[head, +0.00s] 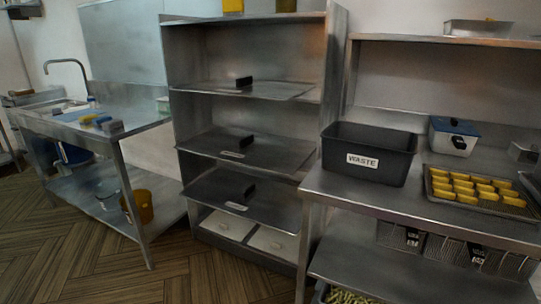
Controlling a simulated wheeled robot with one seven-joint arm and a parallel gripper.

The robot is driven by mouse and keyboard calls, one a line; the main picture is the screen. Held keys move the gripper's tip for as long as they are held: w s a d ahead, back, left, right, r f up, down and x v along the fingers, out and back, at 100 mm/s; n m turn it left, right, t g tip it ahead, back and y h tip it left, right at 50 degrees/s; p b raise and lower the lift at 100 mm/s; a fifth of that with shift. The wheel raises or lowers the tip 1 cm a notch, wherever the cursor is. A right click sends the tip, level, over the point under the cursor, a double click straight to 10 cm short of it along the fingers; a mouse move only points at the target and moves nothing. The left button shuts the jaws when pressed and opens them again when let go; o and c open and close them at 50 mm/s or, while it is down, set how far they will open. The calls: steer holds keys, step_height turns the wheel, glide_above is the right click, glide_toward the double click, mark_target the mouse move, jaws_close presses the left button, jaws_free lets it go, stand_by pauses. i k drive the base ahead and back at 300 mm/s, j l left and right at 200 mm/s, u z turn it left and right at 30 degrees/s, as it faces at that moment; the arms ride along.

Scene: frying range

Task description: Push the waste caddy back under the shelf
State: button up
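The waste caddy (366,155) is a dark grey, open-topped bin with a white label reading WASTE. It stands upright on the steel counter (335,190) at the right, near the counter's left end. A steel shelf (440,41) runs above the back of this counter. The caddy appears to stand forward of the shelf's front edge, though the exact depth is hard to judge. My gripper is not in view.
Right of the caddy are a white tub with a blue lid (453,136) and a wire tray of yellow pieces (430,178). Baskets (400,237) hang below the counter. A steel rack with trays (245,150) stands left. A sink table (75,125) is farther left, with open floor in front.

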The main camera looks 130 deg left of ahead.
mark_target(383, 156)
steer(key=u, duration=4.1)
